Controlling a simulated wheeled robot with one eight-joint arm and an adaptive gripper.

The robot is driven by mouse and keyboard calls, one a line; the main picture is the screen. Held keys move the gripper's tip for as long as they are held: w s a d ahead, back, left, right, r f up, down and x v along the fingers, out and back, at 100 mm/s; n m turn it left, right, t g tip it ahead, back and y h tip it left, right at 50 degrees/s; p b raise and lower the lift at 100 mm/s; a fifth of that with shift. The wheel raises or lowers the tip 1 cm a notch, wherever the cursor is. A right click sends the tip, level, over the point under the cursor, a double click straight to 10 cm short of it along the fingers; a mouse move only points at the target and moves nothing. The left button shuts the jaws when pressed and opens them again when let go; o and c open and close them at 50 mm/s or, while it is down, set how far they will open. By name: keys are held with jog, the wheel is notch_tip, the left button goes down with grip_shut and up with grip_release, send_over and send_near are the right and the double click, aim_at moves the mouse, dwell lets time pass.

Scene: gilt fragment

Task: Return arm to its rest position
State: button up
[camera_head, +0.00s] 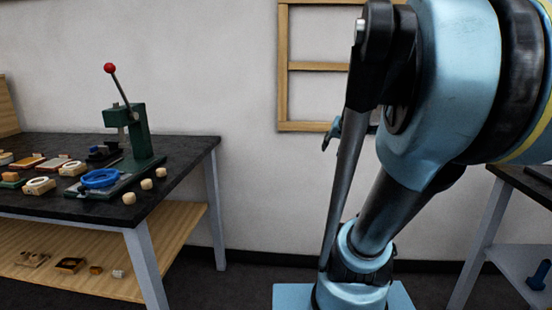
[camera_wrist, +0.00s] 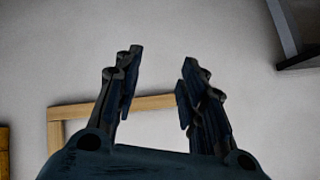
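My gripper (camera_wrist: 162,57) shows in the wrist view with its two dark fingers well apart and nothing between them. It is open and empty, in front of a plain wall. In the head view my blue and black arm fills the right half, bent above its light blue base. A small dark teal part, which looks like the tip of my gripper, shows just left of the arm near the wooden frame. The rest of the gripper is hidden behind the arm there.
A dark-topped table (camera_head: 190,150) at left carries a green lever press (camera_head: 138,135), a blue ring (camera_head: 100,178) and several small pieces. A wooden frame (camera_head: 283,80) is at the wall; it shows behind my fingers (camera_wrist: 55,135). Another table (camera_head: 490,225) stands at right.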

jog(key=s+a+f+n+g, duration=0.1)
jog(key=s+f+g, duration=0.2)
jog(key=s+f, duration=0.6)
jog(key=s+a+f+n+g+h, duration=0.1)
jog(key=s+f+g, duration=0.3)
jog(key=s+f, duration=0.5)
jog(key=s+n, duration=0.1)
jog(key=s, duration=0.4)
jog(key=shift+s, duration=0.3)
jog(key=shift+d, duration=0.1)
jog(key=shift+c, duration=0.6)
